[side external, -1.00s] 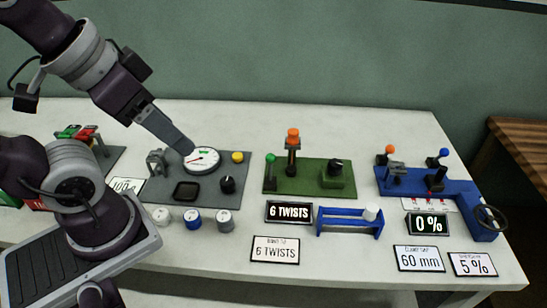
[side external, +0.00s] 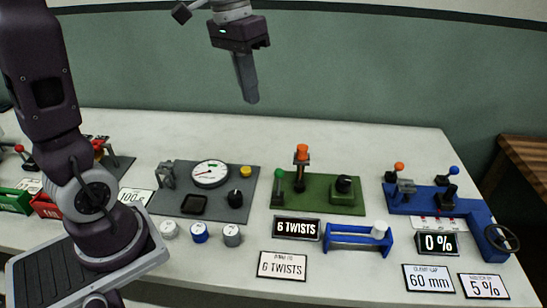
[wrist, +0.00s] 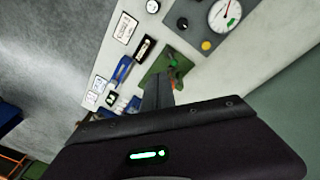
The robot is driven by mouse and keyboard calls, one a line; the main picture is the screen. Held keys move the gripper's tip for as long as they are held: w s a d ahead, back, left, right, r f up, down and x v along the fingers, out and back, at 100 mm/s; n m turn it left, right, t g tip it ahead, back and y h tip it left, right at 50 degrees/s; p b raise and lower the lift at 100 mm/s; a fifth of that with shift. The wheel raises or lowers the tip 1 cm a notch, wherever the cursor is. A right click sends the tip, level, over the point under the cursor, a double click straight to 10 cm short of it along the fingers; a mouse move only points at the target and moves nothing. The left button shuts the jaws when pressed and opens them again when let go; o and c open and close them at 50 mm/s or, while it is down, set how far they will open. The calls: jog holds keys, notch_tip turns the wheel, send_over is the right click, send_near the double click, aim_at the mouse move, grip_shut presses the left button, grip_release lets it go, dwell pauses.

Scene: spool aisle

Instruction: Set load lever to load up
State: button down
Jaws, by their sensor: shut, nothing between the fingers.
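No lever carries a readable "load" label, so I cannot tell which is the load lever. The blue base (side external: 430,203) at the right bears a lever with an orange knob (side external: 399,166) and one with a blue knob (side external: 454,170). The green base (side external: 322,205) bears a green-knobbed lever (side external: 280,174) and an orange-topped post (side external: 302,150). My gripper (side external: 250,100) is shut and empty, pointing down, high above the back of the table and apart from all levers. In the wrist view its fingers (wrist: 158,82) partly cover the green base (wrist: 152,75).
A grey base (side external: 222,206) with a dial gauge (side external: 210,173) stands left of the green one. A blue spool rack (side external: 345,240), a "0 %" display (side external: 437,243) and several signs stand in front. A wheel (side external: 502,238) sits at the blue base's right end. The table's back strip is clear.

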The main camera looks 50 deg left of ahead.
jog(key=w+a+f+g+h, duration=0.1)
jog(key=w+a+f+h, duration=0.1)
jog(key=w+a+f, duration=0.3)
jog(key=w+a+f+g+h, duration=0.1)
jog(key=w+a+f, duration=0.5)
jog(key=f, duration=0.5)
jog(key=shift+w+a+g+h, duration=0.25)
jog(key=shift+a+g+h, duration=0.15)
jog(key=shift+a, duration=0.7)
send_near(279, 181)
jog(key=f, duration=0.4)
jog(key=shift+w+a+f, duration=0.25)
jog(key=shift+w+f, duration=0.05)
jog(key=shift+f, duration=0.05)
jog(key=shift+s+d+r+t+y, duration=0.25)
jog(key=shift+t+y, duration=0.35)
